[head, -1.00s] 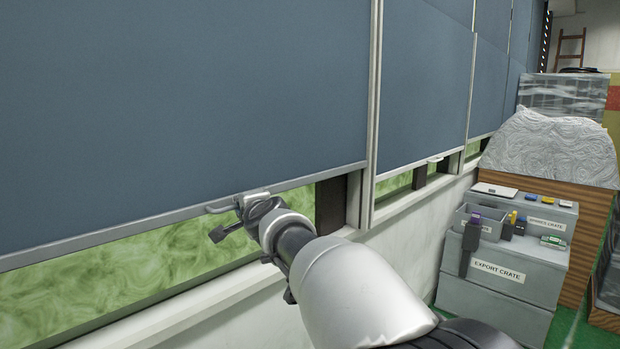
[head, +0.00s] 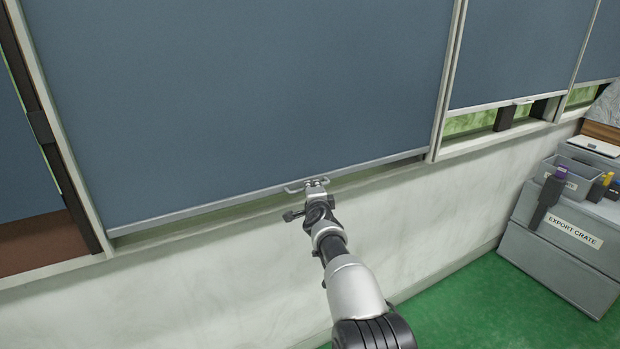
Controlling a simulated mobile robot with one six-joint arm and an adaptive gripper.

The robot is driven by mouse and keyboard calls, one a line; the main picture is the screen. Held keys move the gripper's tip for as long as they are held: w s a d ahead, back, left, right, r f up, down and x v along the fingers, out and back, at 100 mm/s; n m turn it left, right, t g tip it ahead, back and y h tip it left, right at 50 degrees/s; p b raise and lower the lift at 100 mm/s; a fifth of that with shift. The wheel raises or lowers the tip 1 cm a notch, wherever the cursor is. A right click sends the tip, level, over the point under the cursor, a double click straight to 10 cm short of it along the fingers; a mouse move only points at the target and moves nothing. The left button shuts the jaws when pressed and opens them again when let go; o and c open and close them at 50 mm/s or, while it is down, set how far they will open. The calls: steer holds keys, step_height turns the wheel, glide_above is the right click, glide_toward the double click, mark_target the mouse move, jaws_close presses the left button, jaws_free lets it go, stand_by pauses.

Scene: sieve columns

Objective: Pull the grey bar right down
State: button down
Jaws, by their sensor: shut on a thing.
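The grey bar (head: 240,199) runs along the bottom edge of a blue-grey roller blind (head: 250,90). It lies close to the window sill, with a thin gap between them. A small grey handle (head: 291,189) sticks out from the bar near the middle. My gripper (head: 316,184) is shut on this handle, and its fingers partly hide it. My arm reaches up to it from below.
A pale wall (head: 190,290) lies below the sill (head: 400,175). At the right, another blind (head: 515,45) hangs with a green gap under it. A grey export crate (head: 565,250) stands at the right on the green floor (head: 470,310), which is clear in front.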

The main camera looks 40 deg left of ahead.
step_height(320, 180, down, 6)
steer(key=b, duration=0.4)
steer(key=shift+f, duration=0.2)
steer(key=c, duration=1.8)
jaws_free()
steer(key=shift+d, duration=0.1)
steer(key=shift+o, duration=0.6)
steer(key=shift+r, duration=0.25)
